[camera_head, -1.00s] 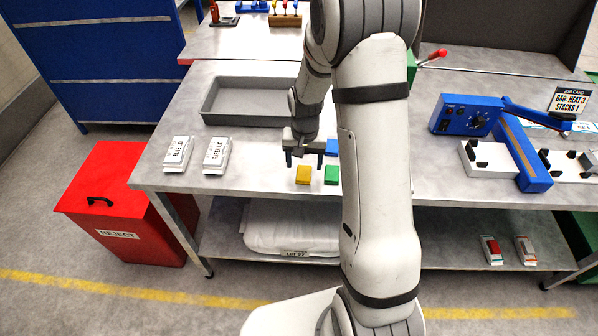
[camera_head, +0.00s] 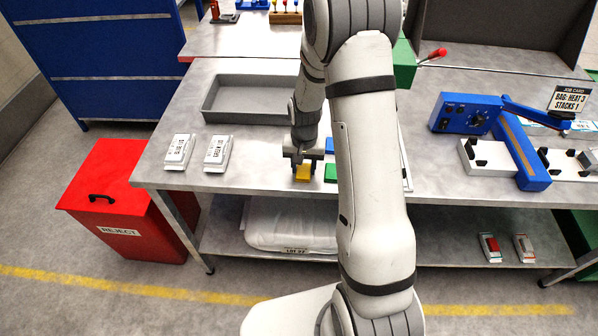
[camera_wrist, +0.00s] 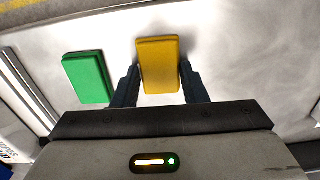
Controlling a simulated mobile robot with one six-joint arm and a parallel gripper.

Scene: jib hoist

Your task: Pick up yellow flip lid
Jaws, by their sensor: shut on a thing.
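The yellow flip lid (camera_head: 303,173) is a small flat block near the front edge of the grey workbench. In the wrist view the yellow flip lid (camera_wrist: 158,66) lies between the two dark fingers of my gripper (camera_wrist: 158,85). My gripper (camera_head: 303,170) points down and is shut on the lid's sides. In the head view, I cannot tell whether the lid touches the bench or is slightly raised. A green lid (camera_head: 330,173) lies just to the right, apart from the fingers; it also shows in the wrist view (camera_wrist: 87,77).
A blue lid (camera_head: 330,145) is partly hidden behind my arm. A grey tray (camera_head: 215,117) stands behind my gripper. Two white labelled boxes (camera_head: 180,150) (camera_head: 218,152) stand to the left. A blue sealer (camera_head: 468,114) is at the right. A red reject bin (camera_head: 115,205) stands on the floor.

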